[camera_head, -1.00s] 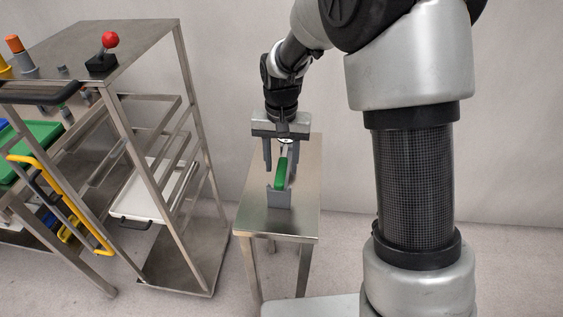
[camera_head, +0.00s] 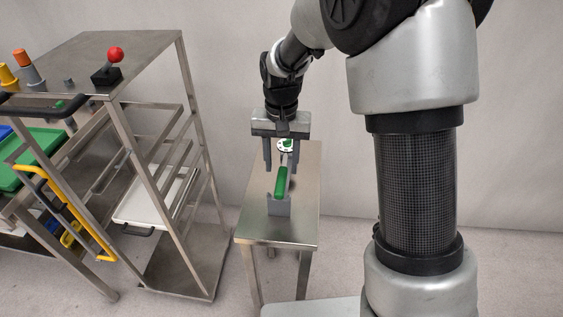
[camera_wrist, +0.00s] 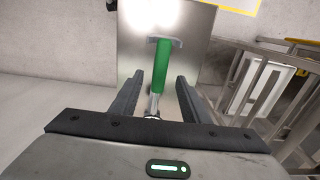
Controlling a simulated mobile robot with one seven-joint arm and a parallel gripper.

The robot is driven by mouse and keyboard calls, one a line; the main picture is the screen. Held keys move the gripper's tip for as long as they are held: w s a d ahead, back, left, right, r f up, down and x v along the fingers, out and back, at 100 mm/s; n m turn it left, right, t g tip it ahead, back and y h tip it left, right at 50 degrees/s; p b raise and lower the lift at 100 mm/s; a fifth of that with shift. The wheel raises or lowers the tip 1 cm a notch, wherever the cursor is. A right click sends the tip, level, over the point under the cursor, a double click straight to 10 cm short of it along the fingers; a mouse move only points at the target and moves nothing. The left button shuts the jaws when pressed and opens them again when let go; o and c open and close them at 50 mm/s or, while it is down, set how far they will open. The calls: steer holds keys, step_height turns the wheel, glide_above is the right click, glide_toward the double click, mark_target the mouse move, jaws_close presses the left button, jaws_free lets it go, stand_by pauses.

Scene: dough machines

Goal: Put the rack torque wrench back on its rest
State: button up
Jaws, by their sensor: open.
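The torque wrench has a green handle (camera_head: 281,183) and a grey metal shaft. Its handle stands in or against a small grey rest (camera_head: 279,207) on a narrow steel table (camera_head: 285,232). I cannot tell whether it is fully seated. My gripper (camera_head: 281,166) is open above the table, fingers pointing down, at the upper, far part of the handle. In the wrist view, my gripper (camera_wrist: 158,78) has a finger on each side of the wrench, with clear gaps. There the green handle (camera_wrist: 162,66) reaches beyond the fingertips to the grey rest (camera_wrist: 176,43). The shaft's near end is partly hidden.
A steel rack (camera_head: 185,150) with shelves and a white tray (camera_head: 158,203) stands left of the table. A red-knobbed lever (camera_head: 115,55) and a yellow handle (camera_head: 75,210) are further left. A white disc (camera_head: 286,147) shows between the fingers. The table around the rest is clear.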

steer(key=shift+r+p, duration=0.8)
steer(key=shift+r, duration=0.4)
step_height(320, 180, up, 17)
steer(key=p, duration=0.1)
steer(key=s+d+r+n+t+p, duration=0.1)
steer(key=s+d+r, duration=0.2)
steer(key=s+r, duration=0.15)
steer(key=s+d+r+t+p, duration=0.2)
steer(key=s+d+r, duration=0.1)
steer(key=s, duration=0.3)
steer(key=s+d+f+n+t+p, duration=0.1)
steer(key=s+d, duration=0.3)
steer(key=s, duration=0.7)
steer(key=shift+s+f+t+p, duration=0.2)
steer(key=shift+t+p, duration=0.1)
steer(key=shift+t, duration=0.5)
